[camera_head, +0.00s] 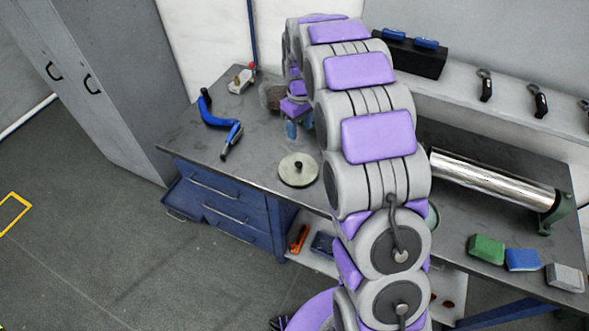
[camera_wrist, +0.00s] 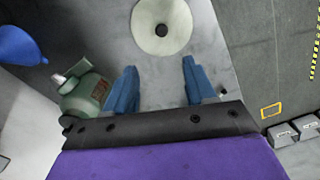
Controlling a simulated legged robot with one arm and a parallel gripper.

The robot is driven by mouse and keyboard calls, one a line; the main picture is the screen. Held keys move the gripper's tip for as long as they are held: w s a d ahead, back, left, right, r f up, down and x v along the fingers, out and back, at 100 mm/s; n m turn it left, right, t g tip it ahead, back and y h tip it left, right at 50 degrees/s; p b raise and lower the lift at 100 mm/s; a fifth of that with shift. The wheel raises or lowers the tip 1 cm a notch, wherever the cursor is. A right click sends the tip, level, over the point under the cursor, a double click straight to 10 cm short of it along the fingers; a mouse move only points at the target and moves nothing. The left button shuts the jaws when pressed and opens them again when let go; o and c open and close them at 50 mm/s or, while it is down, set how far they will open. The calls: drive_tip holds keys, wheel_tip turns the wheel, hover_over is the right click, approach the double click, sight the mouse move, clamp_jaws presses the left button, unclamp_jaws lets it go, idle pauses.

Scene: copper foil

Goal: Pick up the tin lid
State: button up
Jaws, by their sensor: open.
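The tin lid (camera_head: 292,175) is a pale round disc with a small dark knob at its middle. It lies flat on the grey bench top near the front edge in the head view. In the wrist view the lid (camera_wrist: 150,42) is at the top centre, beyond my fingertips and in line with the gap between them. My gripper (camera_wrist: 158,68) has two blue fingers, spread apart with nothing between them. In the head view my gripper (camera_head: 291,130) is partly hidden behind my arm, behind the lid and apart from it.
A green container (camera_wrist: 85,94) stands close beside my left finger in the wrist view. A blue funnel-like thing (camera_wrist: 17,46) is further left. A blue angled tool (camera_head: 216,118) lies left on the bench. Right are a metal roller (camera_head: 490,180) and several coloured blocks (camera_head: 487,248).

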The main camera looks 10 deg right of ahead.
drive_tip(key=b, duration=0.2)
hover_over(298, 163)
wheel_tip(298, 163, down, 10)
drive_tip(key=shift+a+f, duration=0.1)
drive_tip(key=shift+f, duration=0.6)
wheel_tip(298, 163, down, 4)
drive_tip(key=shift+s+f+b, duration=0.1)
drive_tip(key=shift+f+b, duration=0.15)
drive_tip(key=shift+b, duration=0.6)
drive_tip(key=shift+r, duration=0.1)
drive_tip(key=shift+c, duration=0.2)
clamp_jaws()
